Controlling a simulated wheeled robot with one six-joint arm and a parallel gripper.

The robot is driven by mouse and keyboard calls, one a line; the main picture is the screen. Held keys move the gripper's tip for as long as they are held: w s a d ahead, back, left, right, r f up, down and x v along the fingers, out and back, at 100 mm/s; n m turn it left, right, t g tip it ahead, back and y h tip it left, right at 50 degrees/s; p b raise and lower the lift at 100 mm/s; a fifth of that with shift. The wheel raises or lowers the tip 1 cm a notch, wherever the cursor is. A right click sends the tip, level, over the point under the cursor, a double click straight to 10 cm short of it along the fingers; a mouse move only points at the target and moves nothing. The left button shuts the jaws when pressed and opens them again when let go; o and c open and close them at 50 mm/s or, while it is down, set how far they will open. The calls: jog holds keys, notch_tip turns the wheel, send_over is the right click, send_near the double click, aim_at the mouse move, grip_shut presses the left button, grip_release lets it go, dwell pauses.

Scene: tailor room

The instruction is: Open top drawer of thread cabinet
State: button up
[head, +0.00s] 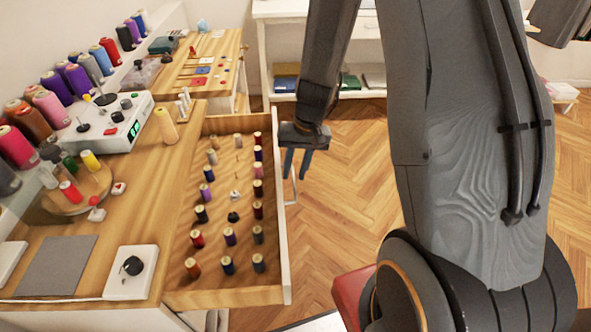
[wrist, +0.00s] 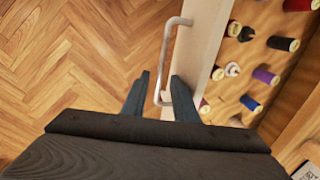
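The top drawer (head: 284,235) of the thread cabinet (head: 83,260) is pulled far out, and rows of thread spools stand upright inside it. Its front panel shows in the wrist view (wrist: 203,45). The drawer's metal handle (wrist: 168,50) is on the outer face of that panel and also shows beside my gripper in the head view (head: 291,187). My gripper (head: 298,164) points down at the handle. In the wrist view its two fingers (wrist: 160,97) are apart, with the lower end of the handle between them. I cannot tell whether either finger touches the handle.
The cabinet top carries several thread cones, a white device (head: 110,125), a round wooden stand (head: 82,190) and a white dial box (head: 131,272). A second wooden worktop (head: 195,65) stands behind. A white shelf (head: 268,50) is at the back. Wooden floor (head: 350,160) beyond the drawer is clear.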

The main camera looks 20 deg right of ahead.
jog(key=shift+r, duration=0.1)
notch_tip(320, 180, up, 8)
jog(key=d, duration=0.1)
jog(key=shift+s+d+f, duration=0.2)
jog(key=shift+f, duration=0.05)
dwell(0.3)
jog(key=s+r+n+h, duration=0.1)
jog(key=s+r, duration=0.2)
jog(key=s, duration=0.5)
jog(key=s+a+r+n+h, duration=0.1)
jog(key=s+r, duration=0.2)
jog(key=s, duration=0.5)
jog(key=shift+a+r+n, duration=0.25)
jog(key=shift+n, duration=0.05)
jog(key=shift+a, duration=0.1)
